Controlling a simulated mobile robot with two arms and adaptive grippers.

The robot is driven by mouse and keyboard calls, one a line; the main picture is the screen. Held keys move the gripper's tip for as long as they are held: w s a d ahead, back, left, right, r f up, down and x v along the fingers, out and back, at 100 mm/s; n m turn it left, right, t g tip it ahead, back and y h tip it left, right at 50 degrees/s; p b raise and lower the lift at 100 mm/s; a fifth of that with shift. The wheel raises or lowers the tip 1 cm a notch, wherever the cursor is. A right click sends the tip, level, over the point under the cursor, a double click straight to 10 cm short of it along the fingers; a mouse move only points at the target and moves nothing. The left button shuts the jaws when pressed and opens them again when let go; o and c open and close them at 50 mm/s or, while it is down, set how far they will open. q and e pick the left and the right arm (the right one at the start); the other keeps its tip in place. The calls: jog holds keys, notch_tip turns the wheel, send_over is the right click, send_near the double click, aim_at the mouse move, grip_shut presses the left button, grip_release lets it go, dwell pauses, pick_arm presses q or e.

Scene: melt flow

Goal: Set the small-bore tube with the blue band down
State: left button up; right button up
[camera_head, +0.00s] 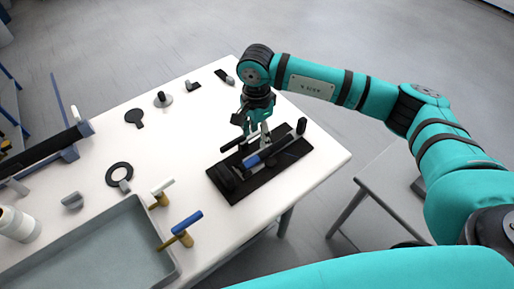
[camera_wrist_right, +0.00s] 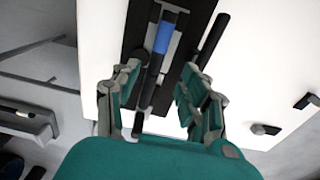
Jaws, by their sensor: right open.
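The small-bore tube with the blue band (camera_head: 252,161) lies along the black mat (camera_head: 238,198) on the white table. In the right wrist view the tube (camera_wrist_right: 162,40) is dark with a bright blue band and runs between the fingers of my right gripper (camera_wrist_right: 160,74). In the head view my right gripper (camera_head: 257,138) points down, low over the mat. Its fingers are apart, one on each side of the tube. Whether either finger touches the tube cannot be told. My left gripper is not in view.
A second dark rod (camera_wrist_right: 211,40) lies beside the tube, close to the right finger.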

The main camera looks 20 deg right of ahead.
jog(key=shift+r+b, duration=0.3)
jog(key=shift+r, duration=1.4)
jog(key=shift+c, duration=0.2)
